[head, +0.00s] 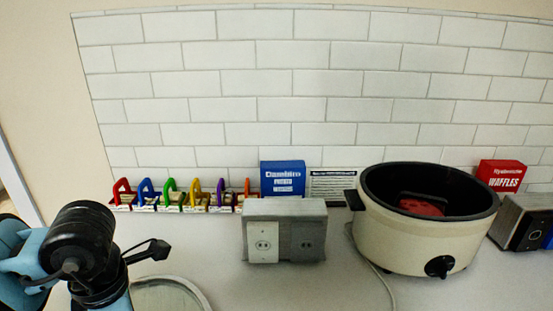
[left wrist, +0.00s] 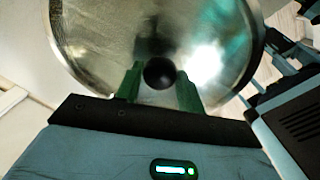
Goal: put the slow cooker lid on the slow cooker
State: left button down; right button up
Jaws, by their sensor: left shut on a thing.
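The slow cooker (head: 425,236) is a cream pot with a dark inside and a black knob, standing upright and uncovered on the counter at right. Something red (head: 421,207) lies inside it. The round glass lid (head: 170,294) shows partly at the bottom edge of the head view, left of the cooker and apart from it. In the left wrist view the lid (left wrist: 100,35) fills the top. My left gripper (left wrist: 159,78) has its green fingers shut on the lid's black knob. In the head view its fingers are hidden. My right gripper is not in view.
A grey outlet box (head: 285,230) stands left of the cooker, with a blue box (head: 283,178) behind it. Several coloured clips (head: 180,196) line the wall. A red waffles box (head: 501,175) and a toaster-like appliance (head: 520,222) stand right. A cord (head: 384,284) runs beside the cooker.

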pick_arm(q)
jog(key=m, duration=0.3)
jog(key=w+m, duration=0.1)
jog(key=m, duration=0.3)
jog(key=shift+a+f, duration=0.1)
jog(key=shift+a, duration=0.1)
jog(key=m, duration=0.5)
jog(key=shift+w+a, duration=0.15)
jog(key=shift+w, duration=0.2)
jog(key=m, duration=0.4)
jog(key=w+m, duration=0.1)
jog(key=m, duration=0.1)
jog(key=shift+a+f+m, duration=0.2)
jog(key=shift+m, duration=0.2)
jog(key=m, duration=0.5)
jog(key=shift+w+a+f, duration=0.1)
jog(key=shift+w+a, duration=0.05)
jog(key=shift+w, duration=0.1)
